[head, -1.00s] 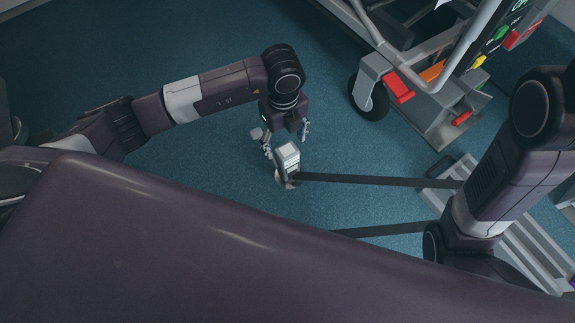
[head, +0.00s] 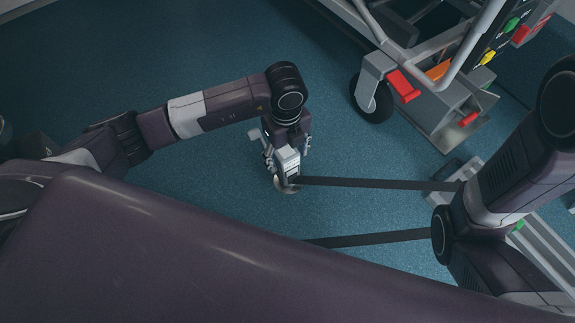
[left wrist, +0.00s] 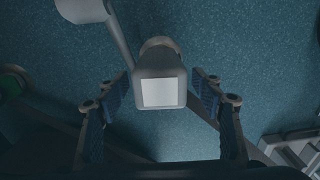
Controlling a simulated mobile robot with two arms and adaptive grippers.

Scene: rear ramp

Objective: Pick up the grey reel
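The grey reel (head: 288,162) is on the blue floor, with a dark strap running from it to the right. In the left wrist view the reel (left wrist: 160,72) shows from above, with a pale square on its near face. My left gripper (head: 284,154) is right over the reel, its fingers pointing down. In the left wrist view the left gripper (left wrist: 162,92) is open, with one finger on each side of the reel and a visible gap on both sides. My right arm is at the right of the head view; its gripper is not seen.
Two dark straps (head: 380,184) cross the floor toward a grey slatted floor rail (head: 540,245) at the right. A wheeled metal frame (head: 440,115) with a caster (head: 373,100) and red and orange parts stands at upper right. The floor left of the reel is clear.

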